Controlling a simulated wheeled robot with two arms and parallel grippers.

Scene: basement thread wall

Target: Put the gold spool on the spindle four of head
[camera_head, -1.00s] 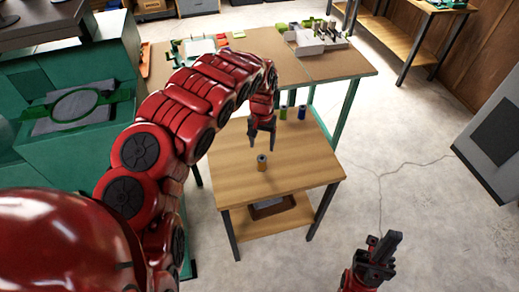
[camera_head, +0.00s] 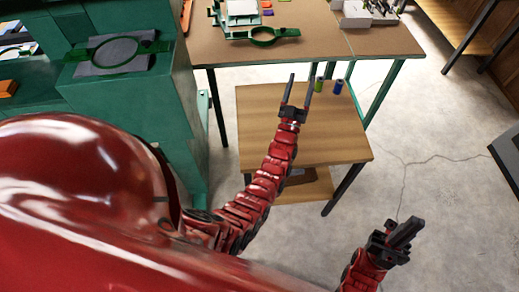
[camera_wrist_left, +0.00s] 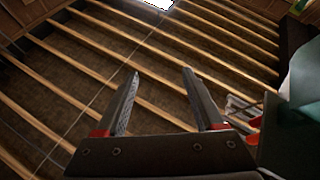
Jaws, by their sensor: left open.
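My left gripper (camera_head: 296,92) is open and empty, with its fingers pointing up, above the back of the small wooden table (camera_head: 255,115). In the left wrist view its two fingers (camera_wrist_left: 158,103) stand apart with only ceiling beams beyond them. A green spool (camera_head: 319,84) and a blue spool (camera_head: 338,87) stand at the table's back edge, just right of the gripper. The gold spool does not show now; my left arm covers part of the tabletop. My right gripper (camera_head: 405,235) is at the lower right over the floor, its jaw opening unclear. I cannot make out spindle four.
Behind is a larger workbench (camera_head: 320,48) with a green hoop (camera_head: 266,36) and a white box (camera_head: 352,14). A green machine (camera_head: 135,90) with another hoop stands at the left. The floor (camera_head: 420,130) right of the small table is clear.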

